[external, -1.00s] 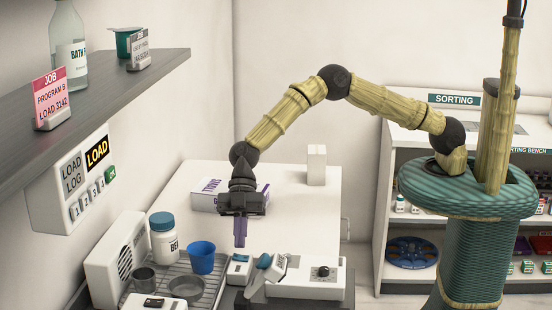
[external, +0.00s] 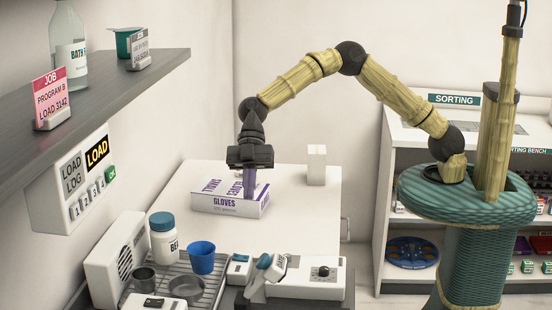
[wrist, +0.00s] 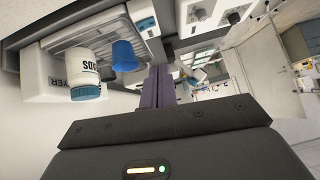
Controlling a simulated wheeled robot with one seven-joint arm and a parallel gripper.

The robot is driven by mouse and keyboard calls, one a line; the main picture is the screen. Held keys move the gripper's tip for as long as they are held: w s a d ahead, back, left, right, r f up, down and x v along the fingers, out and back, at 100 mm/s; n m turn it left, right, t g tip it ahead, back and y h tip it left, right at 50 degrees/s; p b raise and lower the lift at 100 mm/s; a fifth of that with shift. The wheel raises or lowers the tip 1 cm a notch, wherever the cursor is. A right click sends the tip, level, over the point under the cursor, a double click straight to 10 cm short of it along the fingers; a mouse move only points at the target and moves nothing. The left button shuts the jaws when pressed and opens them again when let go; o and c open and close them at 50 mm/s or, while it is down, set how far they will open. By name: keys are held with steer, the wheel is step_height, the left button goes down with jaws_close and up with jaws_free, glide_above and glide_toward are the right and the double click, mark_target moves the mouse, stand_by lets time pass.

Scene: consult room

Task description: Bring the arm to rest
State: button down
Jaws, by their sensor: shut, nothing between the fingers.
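My gripper (external: 249,190) hangs from the arm with its purple fingers together and pointing down. In the external view it is in front of the glove box (external: 230,204) and overlaps it; I cannot tell the exact gap between them. In the wrist view the purple fingers (wrist: 158,86) are pressed together with nothing between them. My arm arches from the column at the right over to the left.
A white bottle with a blue lid (external: 164,240), a blue cup (external: 202,258) and metal bowls stand on a rack at the lower left. A white device (external: 310,280) with a knob is at the front. A dark shelf (external: 110,95) juts out at the upper left.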

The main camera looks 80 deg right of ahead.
steer(key=s+d+f+m+t+h, duration=0.1)
steer(key=s+d+m+h, duration=0.3)
steer(key=s+d+m, duration=0.4)
steer(key=s+d+f+m+t+h, duration=0.1)
steer(key=s+d+m+h, duration=0.4)
steer(key=s+d, duration=1.2)
steer(key=d+m+t+p, duration=0.1)
steer(key=d+m, duration=0.3)
steer(key=d, duration=0.3)
steer(key=shift+d+f+m, duration=0.25)
steer(key=shift+d+m, duration=0.05)
stand_by(1.3)
